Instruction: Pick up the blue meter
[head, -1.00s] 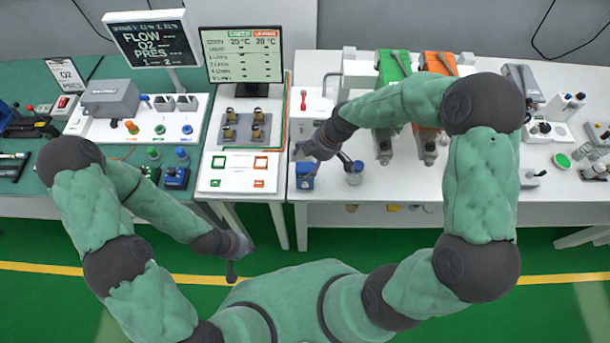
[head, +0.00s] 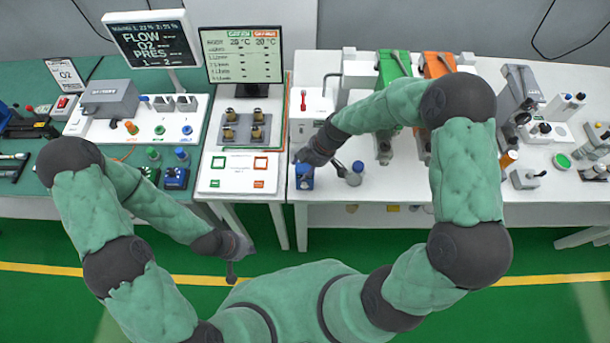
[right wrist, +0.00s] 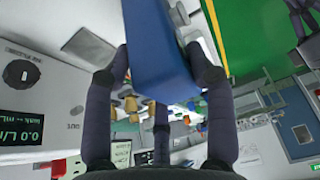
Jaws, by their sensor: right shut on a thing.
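The blue meter (head: 304,178) is at the front left corner of the white table, below my right gripper (head: 303,160). In the right wrist view the blue meter (right wrist: 160,55) fills the space between the fingers of my right gripper (right wrist: 160,68), which is shut on it. I cannot tell whether it is clear of the table top. My left gripper (head: 232,271) hangs low over the green floor, away from the tables, and its fingers are too small to read.
Another blue device (head: 176,178) stands on the left bench. Green (head: 392,68) and orange (head: 438,66) units stand behind my right forearm.

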